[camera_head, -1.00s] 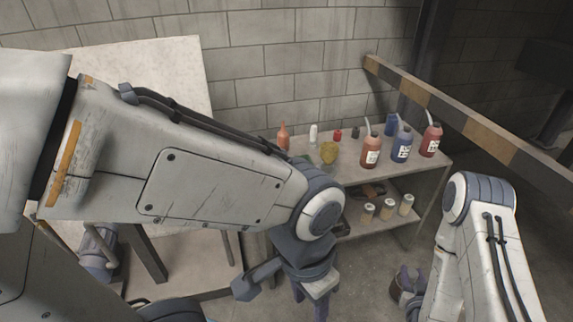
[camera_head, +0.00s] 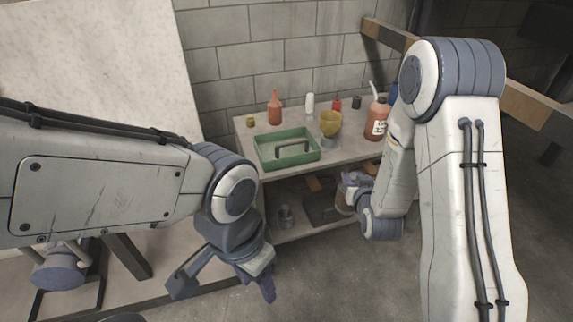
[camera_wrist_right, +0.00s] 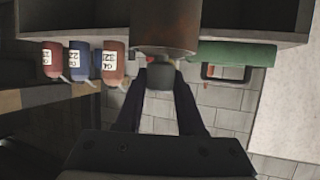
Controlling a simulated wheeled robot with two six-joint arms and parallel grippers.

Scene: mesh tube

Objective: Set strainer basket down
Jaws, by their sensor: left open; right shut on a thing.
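My right gripper (camera_head: 352,185) is in front of the workbench (camera_head: 360,152), over the floor side, near the lower shelf's height. It is shut on the strainer basket (camera_head: 343,201), a small brownish cylinder partly hidden by the gripper. In the right wrist view the basket (camera_wrist_right: 166,26) shows as a dark brown cylinder beyond the fingertips, with a dark grey part (camera_wrist_right: 160,78) between the fingers. The basket appears held clear of the bench. My left gripper (camera_head: 226,284) is open and empty, pointing down over the floor left of the bench.
A grey can (camera_head: 286,216) stands on the lower shelf. A pale board (camera_head: 95,60) stands at left.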

